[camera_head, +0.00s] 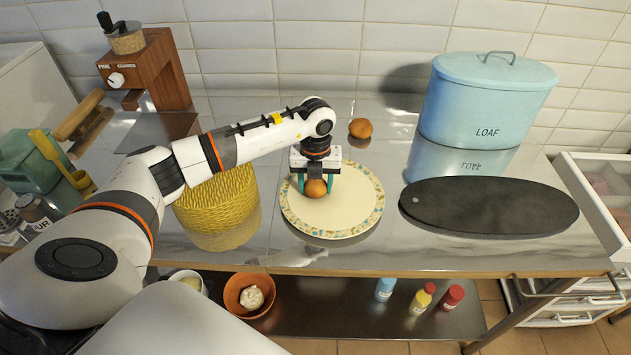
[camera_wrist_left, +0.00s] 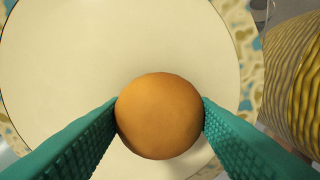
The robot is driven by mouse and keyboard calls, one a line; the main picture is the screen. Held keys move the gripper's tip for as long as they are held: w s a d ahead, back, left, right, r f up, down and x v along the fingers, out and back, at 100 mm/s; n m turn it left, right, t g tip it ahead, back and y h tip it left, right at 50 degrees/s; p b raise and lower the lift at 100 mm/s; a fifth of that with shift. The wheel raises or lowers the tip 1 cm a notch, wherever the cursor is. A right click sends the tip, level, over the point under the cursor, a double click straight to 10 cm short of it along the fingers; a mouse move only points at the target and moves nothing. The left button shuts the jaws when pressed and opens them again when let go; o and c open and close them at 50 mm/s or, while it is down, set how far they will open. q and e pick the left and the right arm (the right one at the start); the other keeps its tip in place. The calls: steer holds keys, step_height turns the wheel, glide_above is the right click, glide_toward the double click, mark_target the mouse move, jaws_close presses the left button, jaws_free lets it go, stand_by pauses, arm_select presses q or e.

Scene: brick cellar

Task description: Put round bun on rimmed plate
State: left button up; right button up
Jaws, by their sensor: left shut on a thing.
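The round bun (camera_head: 316,188) is golden brown and sits between the green fingers of my left gripper (camera_head: 316,184). In the left wrist view the bun (camera_wrist_left: 159,116) fills the gap between both fingers, which touch its sides. The rimmed plate (camera_head: 340,229) is cream with a patterned rim and lies on the steel table. The bun is over the plate, left of its middle in the head view. I cannot tell whether the bun touches the plate. The plate (camera_wrist_left: 110,50) also spreads behind the bun in the left wrist view. My right gripper is not in view.
A yellow woven basket (camera_head: 217,203) stands close left of the plate. Another brown round item (camera_head: 360,128) lies behind it. A black oval board (camera_head: 490,207) and a blue loaf bin (camera_head: 487,100) stand to the right. A wooden grinder (camera_head: 150,75) is at back left.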

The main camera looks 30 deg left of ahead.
arm_select(q)
steer(key=shift+f, duration=0.2)
steer(key=o, duration=1)
steer(key=shift+c, duration=0.2)
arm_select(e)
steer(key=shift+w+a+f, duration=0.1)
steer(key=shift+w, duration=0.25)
arm_select(q)
steer(key=shift+r, duration=0.15)
steer(key=shift+r, duration=0.25)
step_height(320, 180, up, 12)
steer(key=b, duration=0.2)
steer(key=shift+f, duration=0.15)
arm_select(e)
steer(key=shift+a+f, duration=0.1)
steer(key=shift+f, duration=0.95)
